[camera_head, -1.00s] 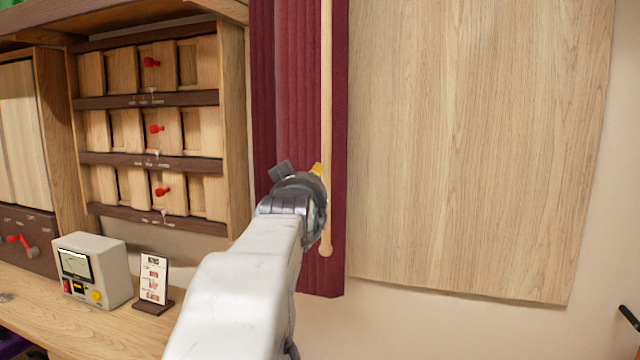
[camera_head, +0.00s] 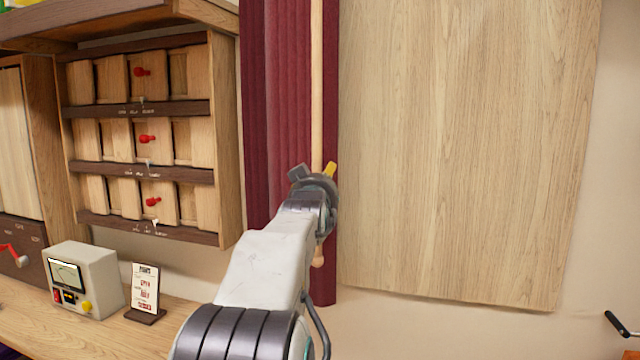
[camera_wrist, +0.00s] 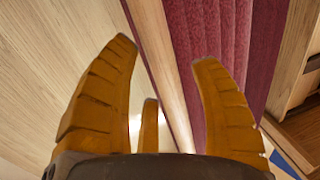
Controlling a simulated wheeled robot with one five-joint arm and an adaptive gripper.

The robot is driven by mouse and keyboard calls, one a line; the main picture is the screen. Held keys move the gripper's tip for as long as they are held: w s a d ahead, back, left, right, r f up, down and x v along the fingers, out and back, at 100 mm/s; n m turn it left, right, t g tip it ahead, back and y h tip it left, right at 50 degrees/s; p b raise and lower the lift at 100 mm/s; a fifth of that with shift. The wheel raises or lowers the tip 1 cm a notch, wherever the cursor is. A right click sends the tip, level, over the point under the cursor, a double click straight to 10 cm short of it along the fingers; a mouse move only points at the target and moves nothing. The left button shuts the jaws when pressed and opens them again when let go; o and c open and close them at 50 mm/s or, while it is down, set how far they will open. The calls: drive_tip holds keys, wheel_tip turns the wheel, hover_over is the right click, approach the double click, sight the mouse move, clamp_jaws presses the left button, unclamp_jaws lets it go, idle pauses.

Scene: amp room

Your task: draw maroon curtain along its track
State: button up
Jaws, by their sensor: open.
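The maroon curtain (camera_head: 288,130) hangs in narrow folds, gathered between the wooden cabinet and a pale wood panel. A light wooden rod (camera_head: 316,90) hangs down in front of it, its rounded lower end showing below my gripper. My gripper (camera_head: 315,172) is at the rod's lower part and hides a piece of it. In the wrist view my gripper (camera_wrist: 164,52) has its orange fingers spread, with the rod (camera_wrist: 152,40) running between them and the curtain (camera_wrist: 210,45) behind to the right. I cannot tell whether a finger touches the rod. The curtain's track is out of view.
The wood panel (camera_head: 460,150) covers the wall right of the curtain. A cabinet (camera_head: 228,140) with red knobs stands left. A meter box (camera_head: 92,280) and a small sign card (camera_head: 146,288) stand on the wooden counter (camera_head: 60,335). A dark handle (camera_head: 618,323) shows at lower right.

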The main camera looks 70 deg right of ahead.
drive_tip(key=shift+c, duration=0.4)
clamp_jaws()
